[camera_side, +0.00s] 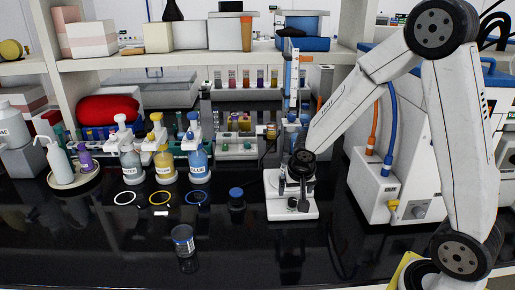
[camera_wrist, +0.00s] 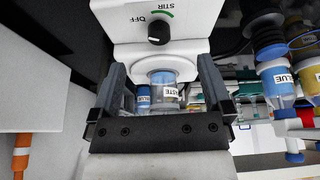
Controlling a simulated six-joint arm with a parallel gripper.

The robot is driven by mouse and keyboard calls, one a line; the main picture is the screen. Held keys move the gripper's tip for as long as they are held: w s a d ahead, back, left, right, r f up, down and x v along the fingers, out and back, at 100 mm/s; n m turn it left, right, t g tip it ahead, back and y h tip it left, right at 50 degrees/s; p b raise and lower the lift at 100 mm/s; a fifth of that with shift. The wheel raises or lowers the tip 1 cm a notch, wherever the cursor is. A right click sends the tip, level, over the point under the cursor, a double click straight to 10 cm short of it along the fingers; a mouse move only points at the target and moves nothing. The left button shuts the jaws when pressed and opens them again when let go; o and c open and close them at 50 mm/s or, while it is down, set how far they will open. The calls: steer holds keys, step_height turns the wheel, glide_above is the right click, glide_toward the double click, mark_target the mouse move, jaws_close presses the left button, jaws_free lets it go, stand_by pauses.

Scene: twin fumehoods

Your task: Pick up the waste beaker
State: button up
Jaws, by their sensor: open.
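The waste beaker (camera_wrist: 168,92) shows in the wrist view as a small clear vessel with blue contents and a white label, partly readable as "STE". It appears to stand on the round plate of the white stirrer (camera_wrist: 195,18), also seen in the side view (camera_side: 278,210). My gripper (camera_wrist: 162,72) is open, with one finger on each side of the beaker and visible gaps between. In the side view my gripper (camera_side: 299,182) is low over the stirrer, and the beaker there is hidden or too small to make out.
A labelled glass beaker (camera_side: 183,240) stands alone at the front; its label is unreadable here. A dark-blue-capped jar (camera_side: 236,197) stands left of the stirrer. Wash bottles (camera_side: 197,158) and coloured rings (camera_side: 160,197) are further left. A white machine (camera_side: 385,190) stands close on the right.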

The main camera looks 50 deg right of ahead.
steer(key=shift+w+d+f+m, duration=0.1)
steer(key=shift+w+d+m, duration=0.25)
steer(key=shift+d+m, duration=0.1)
steer(key=shift+w+d, duration=2.45)
steer(key=shift+w, duration=0.05)
steer(key=shift+w+d, duration=1.85)
steer(key=shift+w+f, duration=0.1)
steer(key=shift+f, duration=0.45)
